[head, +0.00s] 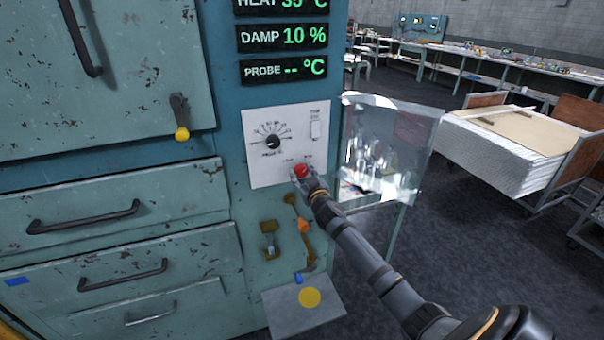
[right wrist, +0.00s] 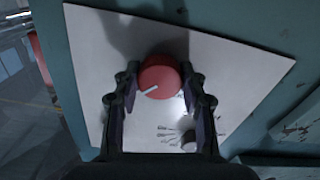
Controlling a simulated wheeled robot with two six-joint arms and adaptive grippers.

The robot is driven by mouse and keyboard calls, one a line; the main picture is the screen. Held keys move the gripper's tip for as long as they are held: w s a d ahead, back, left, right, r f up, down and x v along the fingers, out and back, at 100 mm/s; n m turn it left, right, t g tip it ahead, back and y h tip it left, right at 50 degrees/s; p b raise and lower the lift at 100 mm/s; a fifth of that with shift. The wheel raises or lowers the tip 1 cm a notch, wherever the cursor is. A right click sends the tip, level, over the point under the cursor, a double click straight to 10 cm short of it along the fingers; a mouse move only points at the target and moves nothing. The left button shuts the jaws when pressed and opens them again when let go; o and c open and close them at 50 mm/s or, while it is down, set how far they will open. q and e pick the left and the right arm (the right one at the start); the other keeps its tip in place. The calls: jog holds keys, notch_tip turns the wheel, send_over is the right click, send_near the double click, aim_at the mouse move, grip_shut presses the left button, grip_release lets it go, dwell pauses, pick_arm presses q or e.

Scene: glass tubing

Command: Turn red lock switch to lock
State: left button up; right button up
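The red lock switch (head: 301,171) is a round red knob low on a white control panel (head: 262,166) on the teal cabinet. In the right wrist view the red knob (right wrist: 159,77) shows a white pointer line slanting toward the lower left. My right gripper (head: 304,178) is at the knob; in the right wrist view its two fingers (right wrist: 158,84) stand on either side of it, close to its edges. Whether both fingers press on it is hard to tell. The lettering near the knob is too small to read. My left gripper is not in view.
A clear hinged cover (head: 390,150) stands open just right of the panel. Below are an orange-tipped lever (head: 297,213), a brass switch (head: 269,240) and a small shelf (head: 283,309) with a yellow disc. A yellow-tipped handle (head: 180,117) is at left. A loaded cart (head: 500,150) stands right.

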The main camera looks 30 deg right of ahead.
jog(key=c, duration=0.3)
jog(key=n, duration=0.4)
jog(key=shift+p, duration=0.35)
jog(key=n+p, duration=0.1)
jog(key=n, duration=0.3)
jog(key=shift+n, duration=0.3)
jog(key=n+p, duration=0.1)
jog(key=n, duration=0.4)
jog(key=shift+p, duration=0.35)
jog(key=shift+n+p, duration=0.45)
jog(key=shift+n, duration=1.65)
